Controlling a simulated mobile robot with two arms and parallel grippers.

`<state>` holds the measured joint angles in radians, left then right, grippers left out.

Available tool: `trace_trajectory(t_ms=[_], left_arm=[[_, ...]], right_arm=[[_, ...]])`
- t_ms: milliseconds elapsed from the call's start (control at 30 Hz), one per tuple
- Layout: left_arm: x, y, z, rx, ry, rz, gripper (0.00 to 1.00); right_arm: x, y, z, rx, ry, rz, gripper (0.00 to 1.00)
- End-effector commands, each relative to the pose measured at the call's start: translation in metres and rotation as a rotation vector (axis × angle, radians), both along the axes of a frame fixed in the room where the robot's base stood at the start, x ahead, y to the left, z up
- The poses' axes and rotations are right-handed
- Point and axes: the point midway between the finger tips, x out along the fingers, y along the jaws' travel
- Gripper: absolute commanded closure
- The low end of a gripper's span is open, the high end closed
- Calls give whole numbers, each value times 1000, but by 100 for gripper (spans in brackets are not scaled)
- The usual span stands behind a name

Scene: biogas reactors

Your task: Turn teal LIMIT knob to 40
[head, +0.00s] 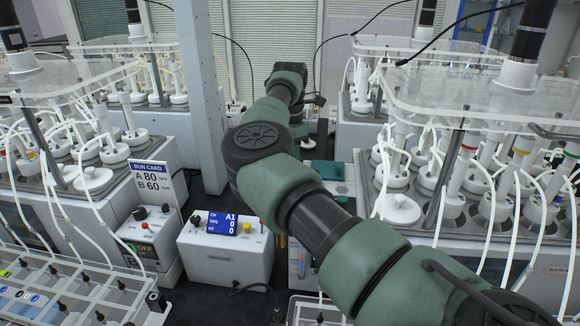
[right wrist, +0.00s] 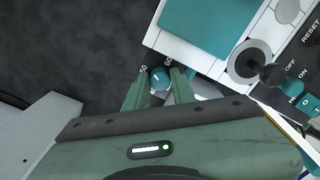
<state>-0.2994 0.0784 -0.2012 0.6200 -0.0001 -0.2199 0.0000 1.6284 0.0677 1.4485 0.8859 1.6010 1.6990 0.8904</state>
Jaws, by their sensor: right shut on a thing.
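The teal LIMIT knob (right wrist: 159,82) shows in the right wrist view, with a short pale mark on its top. The printed numbers 50 and 60 stand just beyond it; a 40 is not visible. My right gripper (right wrist: 159,88) has one finger on each side of the knob and is shut on it. In the head view my right arm reaches from the lower right to the back middle; its fingers and the knob cannot be made out there. My left gripper is in neither view.
In the right wrist view a teal block (right wrist: 207,22), a grey round part (right wrist: 247,63) and a dark switch near OFF/ON lettering lie to the right. In the head view a white control box (head: 226,252) and a RUN CARD sign (head: 150,183) stand left of my arm.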

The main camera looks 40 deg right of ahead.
Motion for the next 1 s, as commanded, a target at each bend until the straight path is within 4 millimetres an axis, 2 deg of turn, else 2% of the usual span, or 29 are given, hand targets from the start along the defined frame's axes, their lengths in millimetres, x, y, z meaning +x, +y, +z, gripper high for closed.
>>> trace_trajectory(t_ms=[200, 1000], left_arm=[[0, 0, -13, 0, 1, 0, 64], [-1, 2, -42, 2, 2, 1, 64]], right_arm=[[0, 0, -2, -1, -2, 205, 100], [1, 0, -1, -1, -2, 963, 100]])
